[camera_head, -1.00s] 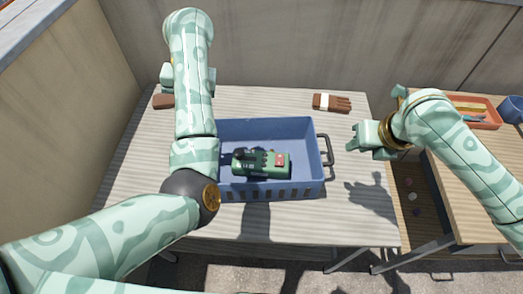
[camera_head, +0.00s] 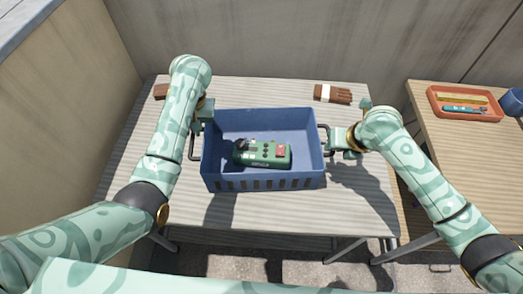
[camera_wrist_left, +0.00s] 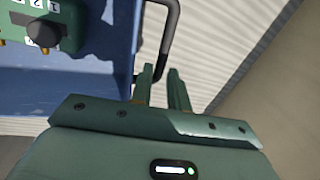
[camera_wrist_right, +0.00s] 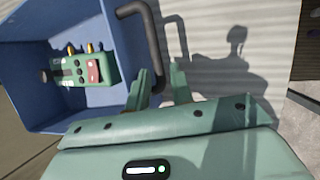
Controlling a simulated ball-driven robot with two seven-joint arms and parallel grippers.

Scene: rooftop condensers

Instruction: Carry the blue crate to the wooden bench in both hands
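The blue crate (camera_head: 265,184) stands on a pale slatted table (camera_head: 290,218), with a green device (camera_head: 262,153) lying in it. It has a dark handle at each end. My left gripper (camera_head: 204,112) is at the crate's left handle (camera_head: 194,142). In the left wrist view its fingers (camera_wrist_left: 161,90) are apart, with the handle (camera_wrist_left: 168,38) at the gap between them. My right gripper (camera_head: 338,138) is at the right handle (camera_head: 325,140). In the right wrist view its fingers (camera_wrist_right: 160,75) are apart, with the handle (camera_wrist_right: 152,40) between them.
The wooden bench (camera_head: 455,150) stands to the right, across a narrow gap. An orange tray (camera_head: 465,117) with small items and a blue cup (camera_head: 513,102) are at its back. Walls close off the back and left.

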